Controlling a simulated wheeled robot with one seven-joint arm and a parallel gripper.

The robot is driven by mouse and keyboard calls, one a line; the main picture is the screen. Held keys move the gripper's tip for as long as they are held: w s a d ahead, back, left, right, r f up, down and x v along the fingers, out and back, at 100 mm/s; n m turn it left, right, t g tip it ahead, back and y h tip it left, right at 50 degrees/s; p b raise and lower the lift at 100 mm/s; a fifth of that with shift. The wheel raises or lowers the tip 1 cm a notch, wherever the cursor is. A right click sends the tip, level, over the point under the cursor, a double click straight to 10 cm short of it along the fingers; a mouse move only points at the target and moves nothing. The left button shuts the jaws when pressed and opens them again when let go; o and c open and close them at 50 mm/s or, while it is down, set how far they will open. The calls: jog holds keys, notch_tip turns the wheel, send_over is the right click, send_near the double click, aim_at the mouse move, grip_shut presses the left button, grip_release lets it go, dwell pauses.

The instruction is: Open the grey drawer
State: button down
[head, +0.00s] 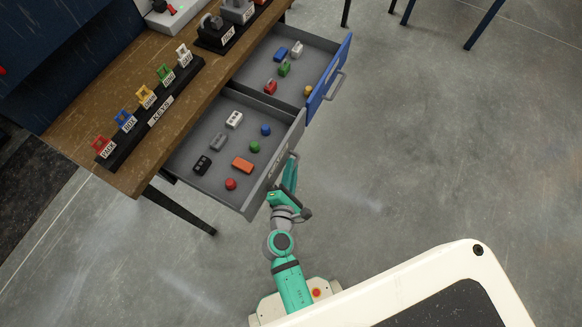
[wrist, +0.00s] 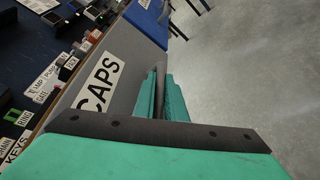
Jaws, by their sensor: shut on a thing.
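The grey drawer (head: 188,167) is pulled well out from under the wooden workbench. Small red, green, blue, orange, white, grey and black pieces lie spread inside it. Its grey front (wrist: 128,86) carries a white label reading CAPS in the wrist view. My gripper (head: 292,162) is at the outer side of this front, shut on the drawer's handle (wrist: 160,79). In the wrist view the two green fingers (wrist: 163,97) stand on either side of the handle. The handle is mostly hidden by the fingers.
A second drawer with a blue front (head: 329,78) is also out, beside the grey one, with several small pieces inside. The wooden bench (head: 128,177) carries a KEYS rack (head: 152,118) with coloured tags. Open concrete floor lies to the right.

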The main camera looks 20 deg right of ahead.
jog(key=c, duration=2.1)
grip_release()
jog(key=shift+s, duration=0.1)
jog(key=v, duration=1)
jog(key=shift+s+a+r, duration=0.15)
jog(key=shift+s+a, duration=0.05)
